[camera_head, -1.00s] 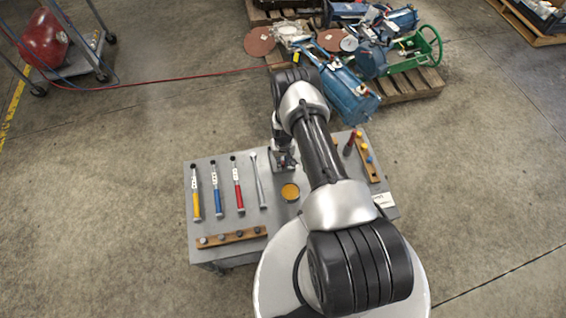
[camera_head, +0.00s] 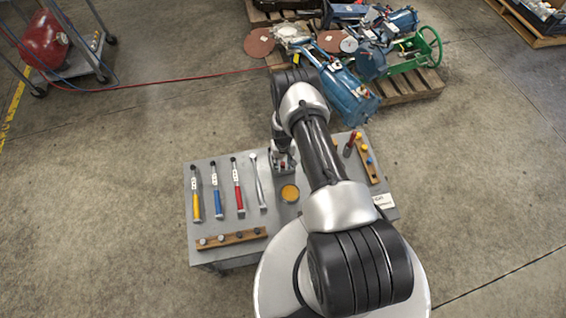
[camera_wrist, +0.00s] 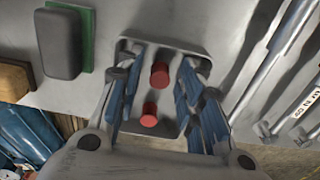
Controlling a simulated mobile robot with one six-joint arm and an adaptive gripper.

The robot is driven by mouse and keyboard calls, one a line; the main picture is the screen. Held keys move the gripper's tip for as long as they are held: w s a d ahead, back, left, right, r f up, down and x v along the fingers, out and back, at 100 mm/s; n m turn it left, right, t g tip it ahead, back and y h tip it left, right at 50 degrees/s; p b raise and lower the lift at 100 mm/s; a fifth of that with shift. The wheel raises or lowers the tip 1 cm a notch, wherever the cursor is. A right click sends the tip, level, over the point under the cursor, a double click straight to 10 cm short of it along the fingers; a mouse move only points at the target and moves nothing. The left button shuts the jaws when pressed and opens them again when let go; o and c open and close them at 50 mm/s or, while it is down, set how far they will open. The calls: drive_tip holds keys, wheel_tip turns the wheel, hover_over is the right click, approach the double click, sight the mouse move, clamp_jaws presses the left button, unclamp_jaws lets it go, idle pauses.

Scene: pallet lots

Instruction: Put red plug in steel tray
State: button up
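In the wrist view, two red plugs stand in the steel tray (camera_wrist: 138,60): one red plug (camera_wrist: 160,76) towards the far side and another red plug (camera_wrist: 149,116) nearer to me. My gripper (camera_wrist: 160,95) is open above the tray, with one finger on each side of the plugs and visible gaps to both. In the head view, the steel tray (camera_head: 284,170) is at the back middle of the grey table, partly hidden by my gripper and wrist. Small spots of red show there, too small to tell apart.
Yellow, blue and red-handled tools and a metal wrench (camera_head: 259,181) lie left of the tray. A yellow round container (camera_head: 290,193) is in front of it. A wooden rack (camera_head: 232,239) is at front left; another rack (camera_head: 375,175) with yellow and blue plugs is at right. A dark block (camera_wrist: 58,45) lies beside the tray.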

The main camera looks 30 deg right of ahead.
wheel_tip(320, 180, up, 12)
drive_tip(key=p, duration=0.4)
wheel_tip(320, 180, up, 16)
drive_tip(key=r+t, duration=0.1)
hover_over(283, 164)
drive_tip(key=w+a, duration=0.2)
drive_tip(key=w, duration=0.2)
drive_tip(key=s+a+r+n+t, duration=0.1)
drive_tip(key=s+a+r, duration=0.1)
drive_tip(key=r, duration=0.8)
drive_tip(key=s+a+r, duration=0.2)
drive_tip(key=r, duration=0.7)
drive_tip(key=s+a+r+n+t, duration=0.1)
drive_tip(key=s+a+r, duration=0.4)
drive_tip(key=s+r, duration=0.7)
drive_tip(key=s+a+r+n+t, duration=0.1)
drive_tip(key=s+a+r, duration=0.2)
drive_tip(key=s, duration=1)
drive_tip(key=shift+s+r+t, duration=0.3)
drive_tip(key=shift+s+r, duration=0.05)
drive_tip(key=shift+r, duration=0.3)
drive_tip(key=shift+a, duration=0.1)
